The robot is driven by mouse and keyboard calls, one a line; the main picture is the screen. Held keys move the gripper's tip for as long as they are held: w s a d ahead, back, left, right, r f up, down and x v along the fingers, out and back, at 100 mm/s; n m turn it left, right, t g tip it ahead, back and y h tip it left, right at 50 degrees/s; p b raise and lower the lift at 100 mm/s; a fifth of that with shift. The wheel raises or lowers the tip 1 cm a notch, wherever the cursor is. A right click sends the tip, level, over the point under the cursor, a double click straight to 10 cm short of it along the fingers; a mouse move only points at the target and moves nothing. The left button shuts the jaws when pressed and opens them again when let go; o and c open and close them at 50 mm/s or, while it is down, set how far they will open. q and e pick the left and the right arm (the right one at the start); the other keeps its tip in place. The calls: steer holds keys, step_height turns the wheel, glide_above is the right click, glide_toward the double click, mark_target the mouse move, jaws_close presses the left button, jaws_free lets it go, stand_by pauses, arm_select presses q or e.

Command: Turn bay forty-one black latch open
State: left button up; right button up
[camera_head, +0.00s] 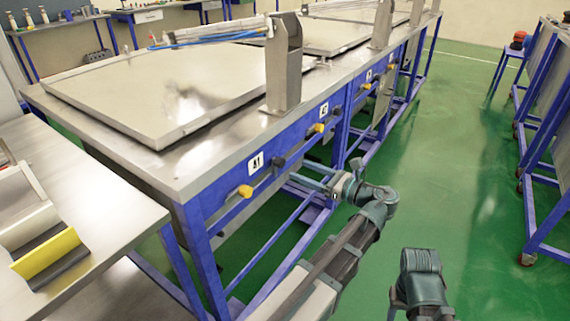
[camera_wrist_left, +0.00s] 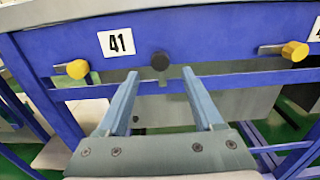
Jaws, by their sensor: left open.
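The black latch knob (camera_head: 278,161) of bay 41 sits on the blue front rail, right of the white 41 label (camera_head: 256,161). In the left wrist view the round black knob (camera_wrist_left: 160,61) is centred just beyond and between my fingertips, below and right of the 41 label (camera_wrist_left: 117,42). My left gripper (camera_wrist_left: 160,73) is open and empty, its two fingers on either side of the knob's line; I cannot tell any contact. In the head view my left gripper (camera_head: 308,180) is in front of the rail, pointing at it.
A yellow knob (camera_wrist_left: 77,69) with a metal lever is left of the black one; another yellow knob (camera_wrist_left: 294,51) is to the right. A large metal lid (camera_head: 160,85) lies on the bench above. A side table (camera_head: 120,215) stands at left. Green floor (camera_head: 450,150) is open at right.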

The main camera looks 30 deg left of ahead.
mark_target(283, 163)
arm_select(q)
steer(key=a, duration=0.6)
steer(key=shift+w+a, duration=0.3)
steer(key=shift+a, duration=0.1)
jaws_close()
